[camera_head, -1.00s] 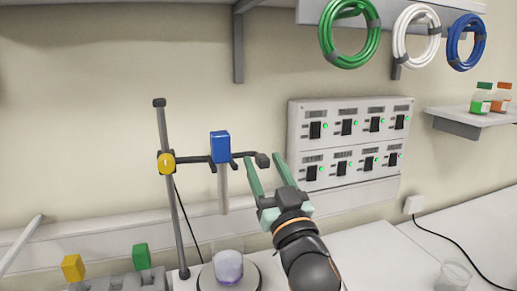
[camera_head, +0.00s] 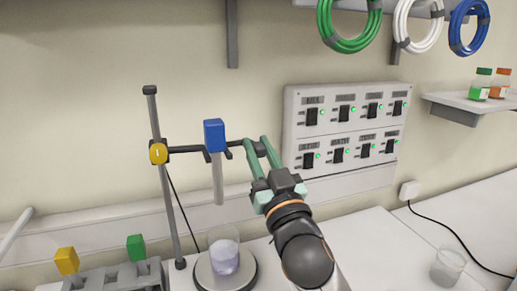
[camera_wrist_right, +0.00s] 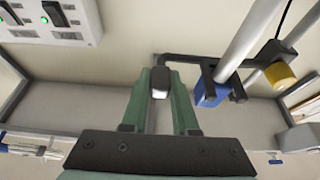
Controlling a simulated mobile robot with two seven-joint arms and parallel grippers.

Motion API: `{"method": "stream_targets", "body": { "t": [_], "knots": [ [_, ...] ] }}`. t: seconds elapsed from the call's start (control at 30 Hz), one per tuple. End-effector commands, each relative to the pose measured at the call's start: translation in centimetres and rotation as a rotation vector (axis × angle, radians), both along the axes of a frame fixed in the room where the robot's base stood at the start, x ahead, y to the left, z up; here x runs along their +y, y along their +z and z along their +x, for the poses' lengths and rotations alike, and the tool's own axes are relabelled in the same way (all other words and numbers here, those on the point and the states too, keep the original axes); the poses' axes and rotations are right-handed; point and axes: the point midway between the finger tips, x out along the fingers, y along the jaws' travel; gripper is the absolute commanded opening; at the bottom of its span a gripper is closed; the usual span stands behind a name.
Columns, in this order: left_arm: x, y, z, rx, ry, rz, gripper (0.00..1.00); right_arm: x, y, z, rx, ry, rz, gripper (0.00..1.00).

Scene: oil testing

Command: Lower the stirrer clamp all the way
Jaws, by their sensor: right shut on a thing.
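The stirrer clamp (camera_head: 184,149) is a dark horizontal bar high on an upright stand pole (camera_head: 165,180), with a yellow knob (camera_head: 158,153) at the pole. It carries a blue stirrer motor (camera_head: 214,135) with a pale rod (camera_head: 217,182) hanging below. The rod's lower end shows above the beaker (camera_head: 223,257), which holds pale violet liquid. My right gripper (camera_head: 258,144) is shut on the clamp's dark end handle, right of the motor. In the right wrist view the handle (camera_wrist_right: 160,77) sits between the green fingertips. My left gripper is not in view.
The beaker stands on a round plate (camera_head: 203,281). A grey rack (camera_head: 100,281) with a yellow block (camera_head: 66,260) and a green block (camera_head: 136,247) is at left. A switch panel (camera_head: 292,132) is on the wall behind. Another beaker (camera_head: 447,268) stands at right.

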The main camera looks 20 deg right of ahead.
Motion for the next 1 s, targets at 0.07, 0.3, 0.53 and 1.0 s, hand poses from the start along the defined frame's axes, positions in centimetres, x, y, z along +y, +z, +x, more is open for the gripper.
{"method": "stream_targets", "body": {
  "t": [0.07, 0.3, 0.53, 1.0],
  "knots": [
    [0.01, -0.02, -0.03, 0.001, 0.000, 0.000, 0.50, 0.00, 0.00, 0.00, 0.000, 0.000, 0.000, 0.01],
    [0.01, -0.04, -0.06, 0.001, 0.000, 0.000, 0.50, 0.00, 0.00, 0.01, 0.000, 0.000, 0.000, 0.00],
    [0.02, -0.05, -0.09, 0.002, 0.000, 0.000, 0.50, -0.01, 0.01, 0.01, 0.000, 0.000, 0.000, 0.00],
    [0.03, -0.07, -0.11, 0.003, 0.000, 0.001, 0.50, -0.01, 0.03, 0.01, 0.000, 0.000, 0.000, 0.00]
  ]
}}
